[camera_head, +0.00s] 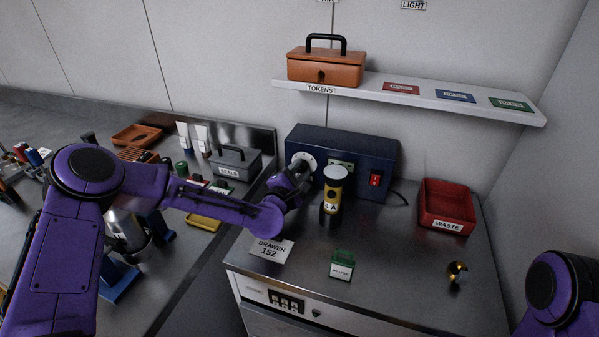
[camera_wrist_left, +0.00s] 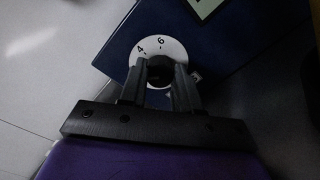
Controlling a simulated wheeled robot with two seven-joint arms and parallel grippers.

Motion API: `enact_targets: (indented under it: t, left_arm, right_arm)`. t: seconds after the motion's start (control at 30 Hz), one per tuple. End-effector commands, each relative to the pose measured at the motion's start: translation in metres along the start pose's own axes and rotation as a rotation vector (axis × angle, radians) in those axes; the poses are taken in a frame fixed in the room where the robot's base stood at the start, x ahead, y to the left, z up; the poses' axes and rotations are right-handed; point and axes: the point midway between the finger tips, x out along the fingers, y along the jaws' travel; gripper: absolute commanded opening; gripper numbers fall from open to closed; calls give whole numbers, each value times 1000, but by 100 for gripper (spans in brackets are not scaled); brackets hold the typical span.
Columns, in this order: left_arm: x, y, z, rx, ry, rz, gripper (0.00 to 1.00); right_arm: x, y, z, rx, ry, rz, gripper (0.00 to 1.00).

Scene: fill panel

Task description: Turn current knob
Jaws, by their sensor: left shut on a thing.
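The current knob (camera_wrist_left: 161,70) is a dark knob on a white numbered dial (camera_wrist_left: 152,46) on the dark blue power box. The dial's 4 and 6 show in the left wrist view. In the head view, the dial (camera_head: 304,160) is at the left of the box front (camera_head: 345,150). My left gripper (camera_wrist_left: 161,80) is shut on the knob, one finger on either side. The gripper (camera_head: 298,172) hides part of the dial in the head view. My right arm shows at the lower right, but its gripper is out of view.
A yellow and black canister (camera_head: 333,190) stands in front of the box, close to my left wrist. A red switch (camera_head: 375,180) is on the box.

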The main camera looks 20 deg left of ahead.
Motion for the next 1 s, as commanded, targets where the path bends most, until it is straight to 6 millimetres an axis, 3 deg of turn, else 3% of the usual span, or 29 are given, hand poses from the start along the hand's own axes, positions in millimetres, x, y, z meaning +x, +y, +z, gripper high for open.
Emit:
enact_targets:
  t: [0.27,1.0]
  left_arm:
    - [0,-2,0,102,1,-8,2]
    - [0,-4,1,697,25,-44,2]
  right_arm:
    - [5,0,2,0,0,0,0]
    - [21,-2,9,0,0,0,0]
